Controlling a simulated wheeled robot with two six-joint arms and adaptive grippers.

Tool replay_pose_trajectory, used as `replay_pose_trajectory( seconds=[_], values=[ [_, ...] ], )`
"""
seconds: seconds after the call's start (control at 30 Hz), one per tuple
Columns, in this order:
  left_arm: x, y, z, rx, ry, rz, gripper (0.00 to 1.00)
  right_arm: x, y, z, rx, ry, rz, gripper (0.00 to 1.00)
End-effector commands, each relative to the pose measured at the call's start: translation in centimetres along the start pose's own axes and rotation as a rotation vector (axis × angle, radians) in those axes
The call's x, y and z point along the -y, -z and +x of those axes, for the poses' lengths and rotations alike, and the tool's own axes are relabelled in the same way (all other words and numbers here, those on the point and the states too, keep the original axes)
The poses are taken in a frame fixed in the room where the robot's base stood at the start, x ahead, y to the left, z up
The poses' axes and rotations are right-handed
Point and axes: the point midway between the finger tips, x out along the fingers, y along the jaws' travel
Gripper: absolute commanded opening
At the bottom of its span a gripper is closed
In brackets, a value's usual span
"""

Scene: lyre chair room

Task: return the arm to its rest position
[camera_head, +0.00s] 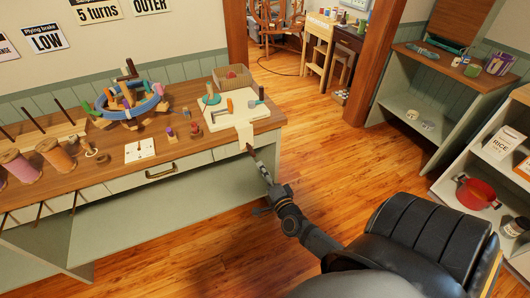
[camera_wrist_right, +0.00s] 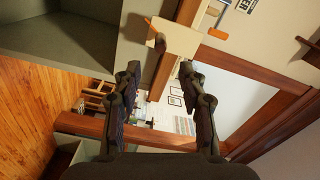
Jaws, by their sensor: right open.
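My right arm reaches up from the bottom of the head view. Its gripper (camera_head: 262,168) is just off the front edge of the wooden workbench (camera_head: 190,98), close below a cream flap (camera_head: 245,134) that hangs over that edge. In the right wrist view the two dark fingers (camera_wrist_right: 160,80) stand apart, with nothing held between them. A cream piece (camera_wrist_right: 180,38) shows beyond the fingertips; whether they touch it I cannot tell. My left gripper is not in view.
The bench carries a blue ring with pegs (camera_head: 130,103), a cream board with tools (camera_head: 232,112), spools (camera_head: 55,154) and a cardboard box (camera_head: 232,77). A black padded chair (camera_head: 425,235) stands right of my arm. Shelves with a red pot (camera_head: 476,194) are at the right. Wooden floor (camera_head: 335,160) is clear between.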

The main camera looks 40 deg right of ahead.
Motion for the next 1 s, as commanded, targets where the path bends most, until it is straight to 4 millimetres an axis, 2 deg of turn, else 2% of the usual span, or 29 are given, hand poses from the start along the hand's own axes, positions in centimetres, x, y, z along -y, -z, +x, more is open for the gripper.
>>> replay_pose_trajectory(
  seconds=[0.13, 0.63, 0.7, 0.77, 0.83, 0.93, 1.0],
  values=[
    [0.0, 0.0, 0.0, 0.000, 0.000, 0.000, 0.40, 0.0, 0.0, -0.9, 0.000, 0.000, 0.001, 0.42],
    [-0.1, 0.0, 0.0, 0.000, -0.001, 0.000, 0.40, 0.0, 0.0, -0.9, 0.000, 0.000, 0.000, 0.42],
    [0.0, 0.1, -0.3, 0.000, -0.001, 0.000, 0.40, -0.6, -0.2, -1.0, 0.010, -0.015, -0.025, 0.42],
    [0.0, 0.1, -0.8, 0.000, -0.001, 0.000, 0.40, -2.3, -0.7, -1.4, 0.037, -0.055, -0.090, 0.42],
    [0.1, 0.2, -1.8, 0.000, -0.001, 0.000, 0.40, -5.9, -1.8, -2.4, 0.100, -0.136, -0.220, 0.42],
    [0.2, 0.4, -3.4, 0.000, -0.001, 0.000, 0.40, -13.1, -3.9, -5.8, 0.256, -0.296, -0.468, 0.42],
    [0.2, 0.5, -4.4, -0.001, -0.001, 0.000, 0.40, -18.1, -5.2, -9.3, 0.392, -0.406, -0.633, 0.42]
  ],
)
